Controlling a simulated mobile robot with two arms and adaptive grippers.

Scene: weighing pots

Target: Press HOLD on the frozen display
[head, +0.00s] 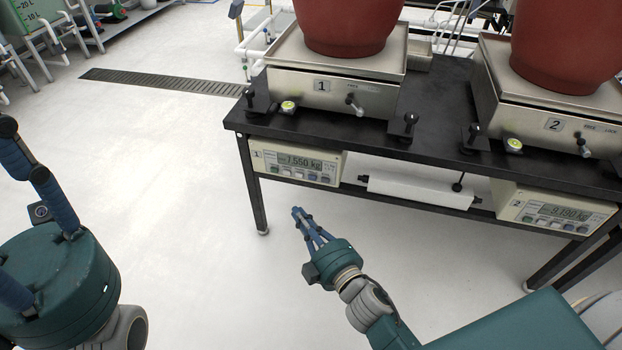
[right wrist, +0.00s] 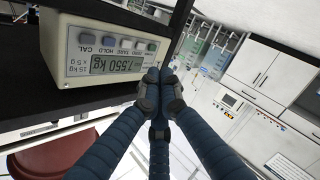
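Display 1 (head: 298,165) is a cream box under the left front of the black table, reading about 7.550 kg, with a row of buttons below its screen. In the right wrist view display 1 (right wrist: 75,67) is upside down, with buttons labelled CAL, HOLD (right wrist: 110,42) and TARE. Display 2 (head: 560,212) hangs at the right, reading about 9.190 kg. I cannot tell which is frozen. My right gripper (head: 298,212) is shut and empty, in front of and below display 1, apart from its buttons.
Scale 1 (head: 337,86) and scale 2 (head: 545,120) stand on the black table (head: 435,140), each bearing a red pot. A white box (head: 420,188) hangs between the displays. A table leg (head: 254,195) stands left of display 1.

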